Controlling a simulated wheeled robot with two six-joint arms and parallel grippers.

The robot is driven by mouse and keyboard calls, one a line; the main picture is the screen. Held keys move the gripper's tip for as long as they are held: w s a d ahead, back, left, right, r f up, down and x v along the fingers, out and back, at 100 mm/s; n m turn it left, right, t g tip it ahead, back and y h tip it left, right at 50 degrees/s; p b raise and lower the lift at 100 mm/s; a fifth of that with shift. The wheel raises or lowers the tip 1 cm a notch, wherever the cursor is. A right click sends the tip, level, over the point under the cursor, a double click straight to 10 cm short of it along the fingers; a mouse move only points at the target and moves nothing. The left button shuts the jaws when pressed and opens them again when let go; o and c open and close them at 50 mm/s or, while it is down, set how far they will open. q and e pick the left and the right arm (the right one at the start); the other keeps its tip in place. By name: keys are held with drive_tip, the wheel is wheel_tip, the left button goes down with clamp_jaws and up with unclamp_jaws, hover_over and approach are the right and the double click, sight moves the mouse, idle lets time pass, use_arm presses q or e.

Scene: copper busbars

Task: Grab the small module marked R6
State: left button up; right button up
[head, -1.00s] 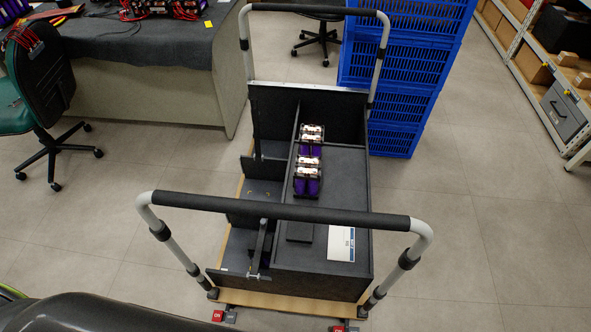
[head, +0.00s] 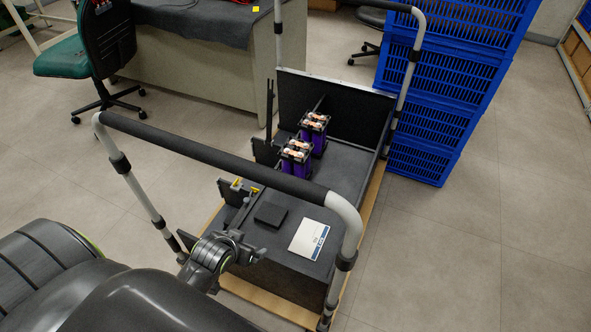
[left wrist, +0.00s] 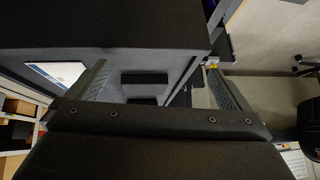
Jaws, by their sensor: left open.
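Two small modules with purple sides and copper tops stand on the dark cart deck in the head view, a nearer one (head: 297,156) and a farther one (head: 314,128). No R6 mark can be read on either. My left gripper (head: 246,248) is over the near left part of the cart, well short of both modules. The left wrist view shows its two fingers (left wrist: 157,72) spread apart with nothing held. The modules cannot be made out in that view. My right gripper is not in view.
The cart's grey handle bar (head: 215,157) crosses above its near end. A flat black block (head: 270,215) and a white labelled sheet (head: 309,239) lie on the deck. Blue crates (head: 425,118) are stacked behind right. A green chair (head: 60,57) stands far left. The right floor is clear.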

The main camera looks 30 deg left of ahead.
use_arm(q)
drive_tip(key=w+r+t, duration=0.7)
drive_tip(key=w+r, duration=0.8)
drive_tip(key=w, duration=0.1)
drive_tip(key=b, duration=0.2)
approach(297, 146)
drive_tip(key=w, duration=0.1)
drive_tip(key=w+a+f, duration=0.1)
drive_tip(key=shift+w+a+f+h, duration=0.1)
drive_tip(key=shift+w+f+h, duration=0.05)
drive_tip(key=shift+w+h, duration=0.25)
drive_tip(key=shift+b+x, duration=0.8)
drive_tip(key=shift+x, duration=1.75)
drive_tip(key=shift+w+f, duration=0.4)
drive_tip(key=shift+w, duration=0.15)
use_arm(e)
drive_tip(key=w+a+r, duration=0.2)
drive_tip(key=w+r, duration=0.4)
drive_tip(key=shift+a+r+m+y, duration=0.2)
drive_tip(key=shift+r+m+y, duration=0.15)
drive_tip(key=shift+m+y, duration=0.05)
use_arm(q)
drive_tip(key=shift+c, duration=0.4)
drive_tip(key=shift+d, duration=0.25)
drive_tip(key=c, duration=1.9)
drive_tip(key=shift+w+r, duration=0.15)
drive_tip(key=shift+r, duration=0.1)
drive_tip(key=shift+c, duration=0.2)
